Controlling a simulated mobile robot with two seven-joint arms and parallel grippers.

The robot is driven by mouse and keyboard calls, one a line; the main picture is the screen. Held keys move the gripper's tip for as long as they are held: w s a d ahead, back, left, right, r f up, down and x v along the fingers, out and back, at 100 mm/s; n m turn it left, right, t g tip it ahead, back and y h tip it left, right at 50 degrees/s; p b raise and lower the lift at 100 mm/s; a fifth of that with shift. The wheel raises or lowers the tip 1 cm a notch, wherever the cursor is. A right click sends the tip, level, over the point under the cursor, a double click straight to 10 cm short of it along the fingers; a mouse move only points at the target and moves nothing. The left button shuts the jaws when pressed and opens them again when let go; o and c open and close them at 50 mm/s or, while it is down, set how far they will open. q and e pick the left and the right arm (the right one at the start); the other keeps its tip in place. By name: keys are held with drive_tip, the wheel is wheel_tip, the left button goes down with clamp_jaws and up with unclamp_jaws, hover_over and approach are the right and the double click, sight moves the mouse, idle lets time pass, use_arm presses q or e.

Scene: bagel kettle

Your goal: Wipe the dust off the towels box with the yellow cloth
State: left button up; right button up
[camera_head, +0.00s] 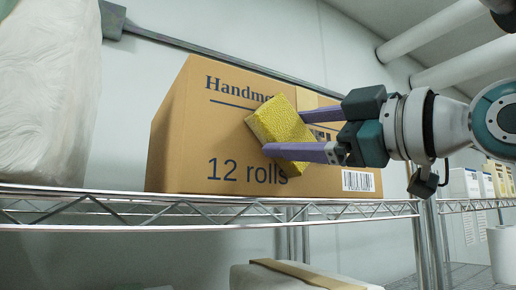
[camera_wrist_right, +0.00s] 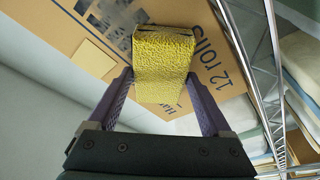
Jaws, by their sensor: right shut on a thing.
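The towels box (camera_head: 220,150) is a brown cardboard carton printed "Handm..." and "12 rolls". It stands on a wire shelf, and its printed front also shows in the right wrist view (camera_wrist_right: 225,62). My right gripper (camera_head: 294,133) is in front of the box, coming in from the right. Its purple fingers are shut on the yellow cloth (camera_head: 279,120), which looks like a thick, textured block. The cloth is at the box's front face and hides part of the print; I cannot tell if it touches. It fills the space between the fingers in the wrist view (camera_wrist_right: 163,62). My left gripper is not in view.
The wire shelf (camera_head: 120,208) has a raised truss edge below the box. A white wrapped bundle (camera_head: 48,95) stands at the left. Another package (camera_head: 300,277) lies on a lower level. White cartons (camera_head: 465,184) and a roll (camera_head: 503,253) are at the right.

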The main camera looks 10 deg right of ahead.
sight(312, 137)
drive_tip(key=shift+d, duration=0.1)
drive_tip(key=shift+w+d+f+b, duration=0.1)
drive_tip(key=shift+w+d+b, duration=0.15)
drive_tip(key=shift+d, duration=0.35)
drive_tip(key=shift+w+d+b, duration=0.15)
drive_tip(key=shift+d+b, duration=0.15)
drive_tip(key=shift+d, duration=0.25)
drive_tip(key=shift+w+d, duration=0.15)
drive_tip(key=shift+d, duration=0.5)
drive_tip(key=shift+w+d+b, duration=1.6)
drive_tip(key=shift+d+b, duration=0.65)
drive_tip(key=shift+d, duration=1.5)
drive_tip(key=shift+s+a+p, duration=0.45)
drive_tip(key=shift+a, duration=0.9)
drive_tip(key=shift+s+a+p, duration=0.4)
drive_tip(key=shift+s+a, duration=0.1)
drive_tip(key=shift+a, duration=0.8)
drive_tip(key=shift+s+a+p, duration=0.45)
drive_tip(key=shift+a, duration=0.9)
drive_tip(key=shift+s+a+p, duration=0.2)
drive_tip(key=shift+s+a, duration=0.05)
drive_tip(key=shift+a, duration=0.65)
drive_tip(key=shift+s+a+p, duration=0.15)
drive_tip(key=shift+s+a, duration=0.1)
drive_tip(key=shift+a, duration=0.65)
